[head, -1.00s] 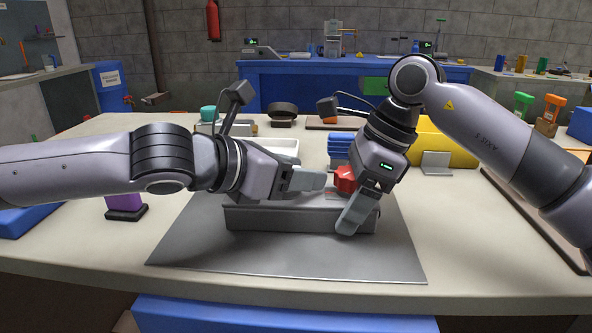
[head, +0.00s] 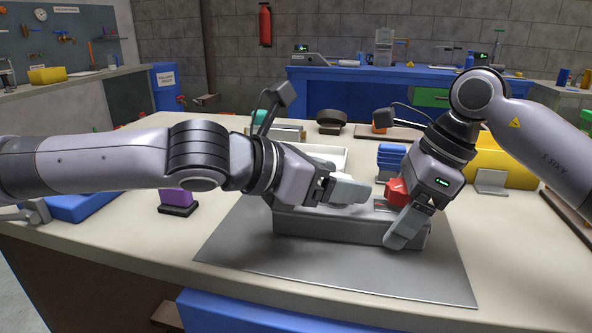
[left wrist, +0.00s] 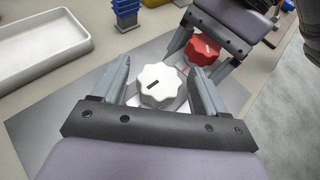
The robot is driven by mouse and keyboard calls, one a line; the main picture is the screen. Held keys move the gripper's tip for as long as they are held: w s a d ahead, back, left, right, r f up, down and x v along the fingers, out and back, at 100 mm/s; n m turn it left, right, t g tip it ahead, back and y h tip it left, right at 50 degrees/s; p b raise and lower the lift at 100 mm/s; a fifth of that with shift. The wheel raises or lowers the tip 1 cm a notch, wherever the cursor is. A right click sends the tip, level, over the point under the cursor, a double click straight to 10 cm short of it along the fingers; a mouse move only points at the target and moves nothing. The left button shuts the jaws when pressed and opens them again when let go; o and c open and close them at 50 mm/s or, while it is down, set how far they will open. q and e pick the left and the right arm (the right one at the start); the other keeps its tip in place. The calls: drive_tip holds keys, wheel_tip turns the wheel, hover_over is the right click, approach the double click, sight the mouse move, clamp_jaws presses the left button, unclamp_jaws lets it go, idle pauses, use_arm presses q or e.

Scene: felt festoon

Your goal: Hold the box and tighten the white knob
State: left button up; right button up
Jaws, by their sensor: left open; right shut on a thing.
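The grey box (head: 330,227) lies long side forward on a grey mat. The white knob (left wrist: 160,85), scalloped with a dark slot mark, is on its top in the left wrist view; in the head view my left gripper mostly hides it. My left gripper (head: 350,190) is open, with one finger on either side of the white knob and small gaps visible. A red knob (head: 396,190) is on the box's right part. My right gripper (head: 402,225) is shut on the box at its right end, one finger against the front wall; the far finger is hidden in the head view.
A white tray (left wrist: 40,42) lies behind the box. Blue stacked pieces (head: 391,156) and a yellow bin (head: 500,160) stand behind to the right. A purple block (head: 177,199) stands to the left. The grey mat (head: 300,272) is clear in front.

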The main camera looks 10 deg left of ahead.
use_arm(q)
drive_tip(key=v, duration=0.9)
drive_tip(key=shift+s+a+r, duration=0.15)
drive_tip(key=shift+s+a, duration=0.05)
drive_tip(key=shift+s, duration=0.1)
drive_tip(key=shift+r, duration=0.1)
wheel_tip(320, 180, up, 6)
drive_tip(key=s+a+r, duration=0.1)
drive_tip(key=s+a, duration=0.3)
drive_tip(key=a, duration=0.5)
drive_tip(key=shift+r, duration=0.4)
drive_tip(key=shift+a, duration=0.1)
use_arm(e)
drive_tip(key=o, duration=1.2)
